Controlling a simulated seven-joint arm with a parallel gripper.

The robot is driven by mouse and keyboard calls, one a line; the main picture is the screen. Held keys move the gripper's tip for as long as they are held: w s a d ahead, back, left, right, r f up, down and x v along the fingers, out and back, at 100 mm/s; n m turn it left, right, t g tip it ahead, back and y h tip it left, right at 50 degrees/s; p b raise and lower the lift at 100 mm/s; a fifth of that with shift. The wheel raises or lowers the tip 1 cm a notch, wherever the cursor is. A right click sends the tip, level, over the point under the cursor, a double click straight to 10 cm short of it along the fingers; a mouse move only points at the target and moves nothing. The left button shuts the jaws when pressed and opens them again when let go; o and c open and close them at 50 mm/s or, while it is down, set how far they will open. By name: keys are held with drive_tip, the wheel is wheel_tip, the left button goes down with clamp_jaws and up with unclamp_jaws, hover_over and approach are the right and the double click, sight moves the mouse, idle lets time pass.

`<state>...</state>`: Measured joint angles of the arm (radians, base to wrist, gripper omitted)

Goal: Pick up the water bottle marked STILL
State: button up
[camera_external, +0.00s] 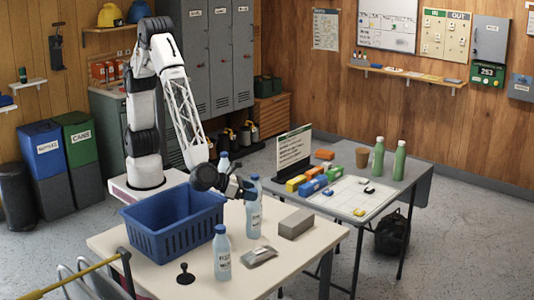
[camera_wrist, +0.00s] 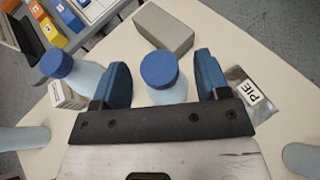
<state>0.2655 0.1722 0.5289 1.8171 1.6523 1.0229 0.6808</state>
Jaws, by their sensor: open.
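My gripper (camera_external: 238,188) is open above the near table. In the wrist view its two blue fingers (camera_wrist: 163,72) stand apart on either side of a clear bottle with a blue cap (camera_wrist: 158,71). This bottle (camera_external: 253,222) stands upright in the external view, its top hidden by my gripper. A second blue-capped bottle (camera_wrist: 57,65) stands just beyond the left finger; it also shows behind my gripper (camera_external: 257,186). Another bottle (camera_external: 222,255) stands at the front, and one (camera_external: 223,164) at the back. I cannot read STILL on any label.
A blue crate (camera_external: 165,239) stands left of the bottles. A grey block (camera_external: 296,223) and a silver pouch (camera_external: 260,257) marked PIE lie to the right and front. A black knob-like item (camera_external: 185,275) is near the front edge. The grey table (camera_external: 408,176) behind holds green bottles and coloured boxes.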

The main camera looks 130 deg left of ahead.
drive_tip(key=shift+x, duration=0.8)
clamp_jaws()
